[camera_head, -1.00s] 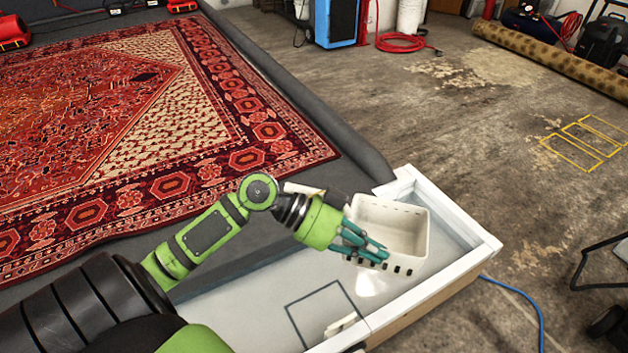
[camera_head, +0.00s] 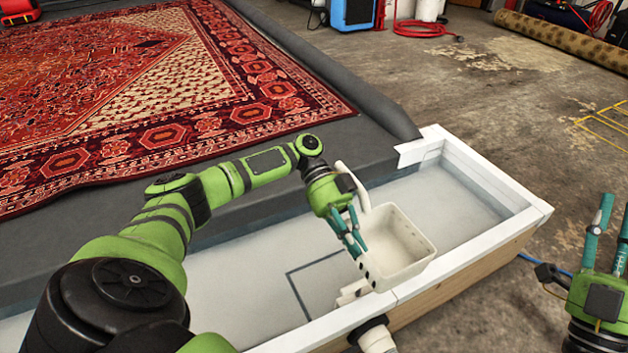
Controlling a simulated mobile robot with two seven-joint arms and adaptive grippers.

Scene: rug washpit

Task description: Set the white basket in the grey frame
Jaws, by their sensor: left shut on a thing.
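My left gripper (camera_head: 357,243) is shut on the basket's left wall. The grey frame (camera_head: 297,292) is a thin dark outline on the trough floor, left of the basket in the picture. Its right part is hidden by the basket and a white fitting. My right gripper (camera_head: 608,238) is at the right edge, outside the trough, fingers apart and empty.
The trough's front wall (camera_head: 440,272) runs close by the basket. A white fitting (camera_head: 352,292) sits inside that wall, and a pipe (camera_head: 376,338) sticks out below. A white curved piece (camera_head: 353,187) shows by my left gripper. A patterned rug (camera_head: 150,110) lies behind.

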